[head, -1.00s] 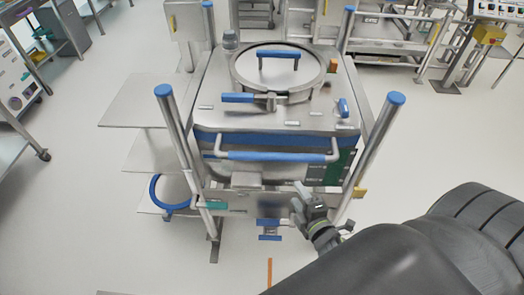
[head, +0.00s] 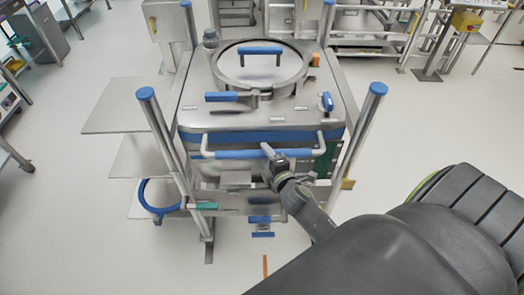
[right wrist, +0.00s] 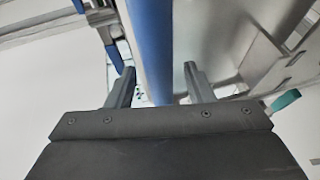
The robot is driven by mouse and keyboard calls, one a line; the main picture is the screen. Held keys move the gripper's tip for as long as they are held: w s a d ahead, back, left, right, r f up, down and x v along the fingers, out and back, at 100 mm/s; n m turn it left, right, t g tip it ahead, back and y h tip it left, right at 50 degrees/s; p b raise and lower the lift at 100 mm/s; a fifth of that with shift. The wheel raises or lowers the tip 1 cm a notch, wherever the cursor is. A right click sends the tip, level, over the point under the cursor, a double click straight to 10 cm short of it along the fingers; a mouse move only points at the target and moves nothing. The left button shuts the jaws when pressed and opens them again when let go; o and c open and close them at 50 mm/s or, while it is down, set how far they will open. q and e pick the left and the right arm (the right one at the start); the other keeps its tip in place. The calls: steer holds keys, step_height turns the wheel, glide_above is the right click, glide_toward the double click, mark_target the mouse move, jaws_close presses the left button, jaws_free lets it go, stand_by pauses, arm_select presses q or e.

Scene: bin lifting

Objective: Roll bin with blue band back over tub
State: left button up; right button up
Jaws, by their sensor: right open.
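The bin with the blue band (head: 200,117) is a steel box on a wheeled frame, upright in the middle of the head view. A round lid (head: 230,72) with a blue handle is on top. A blue push bar (head: 232,154) runs across its near side. In the right wrist view the open fingers (right wrist: 160,82) stand on either side of the blue bar (right wrist: 150,45), with gaps visible. My left gripper is out of view. I cannot make out a tub.
Blue-capped posts (head: 148,100) rise at the bin's corners. Flat steel shelves (head: 128,105) stick out on its left. A blue ring (head: 160,208) hangs low at the left. Steel racks (head: 350,45) stand behind. The floor (head: 80,240) is clear at front left and right.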

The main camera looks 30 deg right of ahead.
steer(key=x, duration=0.3)
steer(key=shift+w+f, duration=0.1)
steer(key=shift+w, duration=0.25)
steer(key=shift+c, duration=0.5)
jaws_close()
